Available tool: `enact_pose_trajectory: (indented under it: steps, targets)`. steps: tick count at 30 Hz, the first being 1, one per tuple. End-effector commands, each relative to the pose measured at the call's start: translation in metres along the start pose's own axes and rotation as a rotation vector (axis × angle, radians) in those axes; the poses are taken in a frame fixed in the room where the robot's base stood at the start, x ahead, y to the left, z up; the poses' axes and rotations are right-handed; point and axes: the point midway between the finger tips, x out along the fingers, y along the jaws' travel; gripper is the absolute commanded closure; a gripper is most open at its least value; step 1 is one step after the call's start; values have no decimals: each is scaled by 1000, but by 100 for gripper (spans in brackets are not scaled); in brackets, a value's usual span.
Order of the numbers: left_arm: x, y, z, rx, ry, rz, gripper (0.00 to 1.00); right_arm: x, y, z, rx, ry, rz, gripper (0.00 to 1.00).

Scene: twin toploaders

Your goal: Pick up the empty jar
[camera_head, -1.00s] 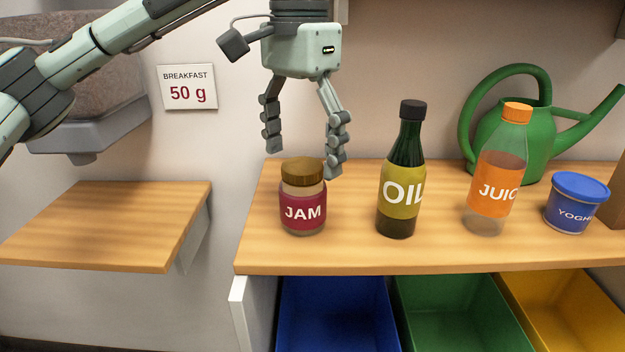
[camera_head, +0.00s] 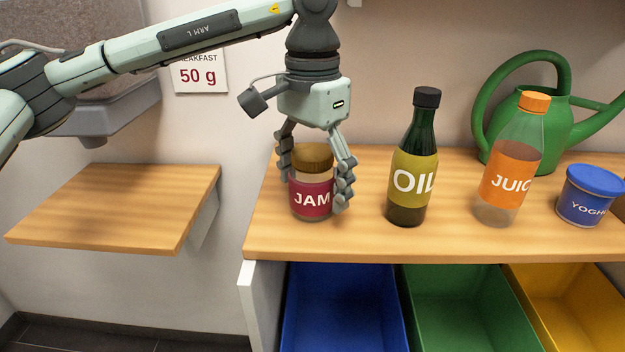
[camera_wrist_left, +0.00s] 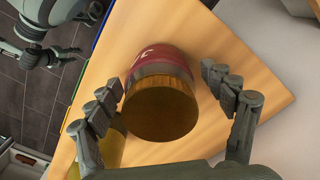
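The jam jar (camera_head: 311,198) stands upright on the wooden shelf, with a brown-gold lid and a dark red JAM label. The glass above the label looks clear. My left gripper (camera_head: 315,190) points down over the jar, one finger on each side, open. In the left wrist view the jar (camera_wrist_left: 160,105) lies between the two fingers (camera_wrist_left: 162,82), with narrow gaps visible on both sides. The jar's far side is hidden. A grey-green arm part, apparently my right gripper (camera_wrist_left: 42,52), shows small at the upper left of the wrist view; its finger state is unclear.
An oil bottle (camera_head: 407,205) stands to the right of the jar, then a juice bottle (camera_head: 508,180), a yoghurt tub (camera_head: 585,205) and a green watering can (camera_head: 545,115). Blue (camera_head: 340,310), green and yellow bins sit below. A lower wooden ledge (camera_head: 110,210) at left is bare.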

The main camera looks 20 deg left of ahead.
Motion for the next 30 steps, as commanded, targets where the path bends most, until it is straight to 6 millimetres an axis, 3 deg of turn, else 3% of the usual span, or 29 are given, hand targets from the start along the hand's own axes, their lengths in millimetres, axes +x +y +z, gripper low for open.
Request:
enact_pose_trajectory:
  steps: [1,14,23,30]
  targets:
    - [0,0,0,0,0,0,25,0,0,-2,1,3,0,60]
    - [0,0,0,0,0,0,78,-2,-1,0,2,1,-1,60]
    - [-3,0,0,0,1,0,78,-1,-2,8,1,-11,-2,60]
    - [-29,0,-1,1,4,-1,78,-1,-1,8,1,-16,0,60]
